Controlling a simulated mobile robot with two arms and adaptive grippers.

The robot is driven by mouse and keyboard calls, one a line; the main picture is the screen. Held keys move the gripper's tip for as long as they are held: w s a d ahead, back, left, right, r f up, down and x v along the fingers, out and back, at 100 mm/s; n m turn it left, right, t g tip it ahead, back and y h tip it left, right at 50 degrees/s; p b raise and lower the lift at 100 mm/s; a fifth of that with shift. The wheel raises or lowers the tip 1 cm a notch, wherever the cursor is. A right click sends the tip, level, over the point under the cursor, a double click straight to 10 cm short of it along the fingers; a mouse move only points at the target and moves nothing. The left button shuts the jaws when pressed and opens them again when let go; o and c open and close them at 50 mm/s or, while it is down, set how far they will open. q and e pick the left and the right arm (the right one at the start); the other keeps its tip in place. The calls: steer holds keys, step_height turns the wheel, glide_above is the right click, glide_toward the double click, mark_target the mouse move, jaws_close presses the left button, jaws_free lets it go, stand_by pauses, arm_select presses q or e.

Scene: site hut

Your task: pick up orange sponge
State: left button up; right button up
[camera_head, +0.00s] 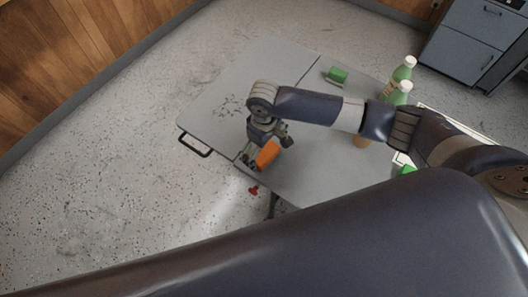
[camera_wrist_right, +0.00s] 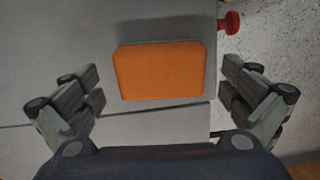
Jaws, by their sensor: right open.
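The orange sponge (camera_head: 267,153) lies on the grey folding table (camera_head: 316,170) near its front edge. In the right wrist view the sponge (camera_wrist_right: 160,70) is a flat orange block lying between and slightly ahead of the fingers. My right gripper (camera_head: 258,158) is over it, pointing down; in the right wrist view my right gripper (camera_wrist_right: 160,101) is open, with a finger on each side and gaps to the sponge. The gripper hides part of the sponge in the head view. My left gripper is not seen.
A red knob-like object (camera_head: 253,190) shows at the table's front edge. A green block (camera_head: 337,75) and green bottles (camera_head: 402,72) stand farther back. The left part of the tabletop is mostly clear. A grey cabinet (camera_head: 462,50) stands beyond.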

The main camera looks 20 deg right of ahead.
steer(key=shift+f, duration=1)
steer(key=shift+c, duration=0.2)
steer(key=c, duration=0.9)
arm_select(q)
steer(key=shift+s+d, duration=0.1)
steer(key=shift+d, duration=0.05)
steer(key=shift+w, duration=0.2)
